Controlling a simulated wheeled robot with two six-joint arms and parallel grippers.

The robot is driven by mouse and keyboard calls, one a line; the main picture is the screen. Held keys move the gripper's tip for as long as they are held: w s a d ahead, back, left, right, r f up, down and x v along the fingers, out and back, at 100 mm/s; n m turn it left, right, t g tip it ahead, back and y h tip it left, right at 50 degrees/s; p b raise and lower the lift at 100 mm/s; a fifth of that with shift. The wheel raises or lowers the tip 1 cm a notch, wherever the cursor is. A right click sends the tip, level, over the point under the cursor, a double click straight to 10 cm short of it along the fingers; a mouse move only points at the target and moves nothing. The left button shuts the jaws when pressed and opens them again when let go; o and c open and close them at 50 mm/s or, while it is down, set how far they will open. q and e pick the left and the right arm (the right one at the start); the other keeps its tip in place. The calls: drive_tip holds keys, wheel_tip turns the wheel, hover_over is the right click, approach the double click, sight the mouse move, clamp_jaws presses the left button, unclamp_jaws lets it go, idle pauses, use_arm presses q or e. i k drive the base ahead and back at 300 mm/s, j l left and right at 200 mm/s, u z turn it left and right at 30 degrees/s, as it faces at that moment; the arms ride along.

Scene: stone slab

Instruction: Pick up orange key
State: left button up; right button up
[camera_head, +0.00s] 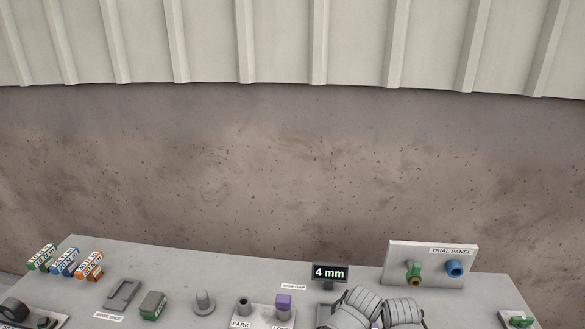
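No object that I can clearly make out as an orange key is in view. An orange and white lettered box (88,266) stands at the left back of the slab, beside a blue one (64,263) and a green one (41,258). The lettering is too small to read surely. A green fitting (415,271) with a small orange-yellow end is on the trial panel (400,250). Neither of my grippers can be made out in the head view.
The grey slab (190,265) has bare room at its back middle. A blue fitting (454,268) is on the panel.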

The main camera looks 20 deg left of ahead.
sight(90, 269)
drive_tip(key=k, duration=0.6)
drive_tip(key=u, duration=2)
drive_tip(key=i+l, duration=0.1)
drive_tip(key=i, duration=0.5)
